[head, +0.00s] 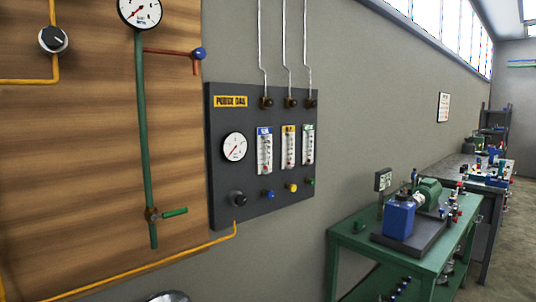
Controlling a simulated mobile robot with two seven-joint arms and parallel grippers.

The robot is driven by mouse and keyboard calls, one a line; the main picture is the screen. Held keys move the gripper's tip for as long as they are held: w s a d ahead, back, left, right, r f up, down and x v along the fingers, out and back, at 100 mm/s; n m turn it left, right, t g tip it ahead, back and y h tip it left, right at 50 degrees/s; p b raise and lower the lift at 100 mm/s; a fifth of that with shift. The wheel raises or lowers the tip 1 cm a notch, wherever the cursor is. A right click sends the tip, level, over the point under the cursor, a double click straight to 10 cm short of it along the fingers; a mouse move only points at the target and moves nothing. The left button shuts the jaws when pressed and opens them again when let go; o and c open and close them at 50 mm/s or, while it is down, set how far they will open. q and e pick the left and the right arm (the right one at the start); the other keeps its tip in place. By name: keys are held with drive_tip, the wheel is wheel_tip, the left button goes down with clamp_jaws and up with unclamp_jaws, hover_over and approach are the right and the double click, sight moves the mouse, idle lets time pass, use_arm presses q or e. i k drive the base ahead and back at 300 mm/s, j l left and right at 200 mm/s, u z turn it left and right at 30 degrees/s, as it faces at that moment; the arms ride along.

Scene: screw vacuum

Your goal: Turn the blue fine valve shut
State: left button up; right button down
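A small blue knob (268,194) sits on the dark purge gas panel (220,140), below the flow tube with a blue label (265,153). Another, larger blue round knob (200,53) sits at the end of a copper branch pipe on the wooden board, up and left of the panel. I cannot tell from this view which one is the fine valve, or how far either is turned. Neither of my grippers is in view.
A yellow knob (291,187), a green knob (310,181) and a black knob (238,198) are near the small blue one. A green-handled valve (174,212) is on the green pipe. A green cart (350,243) with a pump stands right.

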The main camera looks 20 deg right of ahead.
sight(270, 194)
drive_tip(key=i+l, duration=0.15)
drive_tip(key=l, duration=0.2)
drive_tip(key=i+l, duration=0.15)
drive_tip(key=l, duration=0.2)
drive_tip(key=i+l, duration=0.1)
drive_tip(key=l, duration=0.25)
drive_tip(key=i+l+u, duration=0.1)
drive_tip(key=l, duration=0.25)
drive_tip(key=i+l, duration=0.2)
drive_tip(key=l, duration=0.15)
drive_tip(key=i+l, duration=0.1)
drive_tip(key=l, duration=0.25)
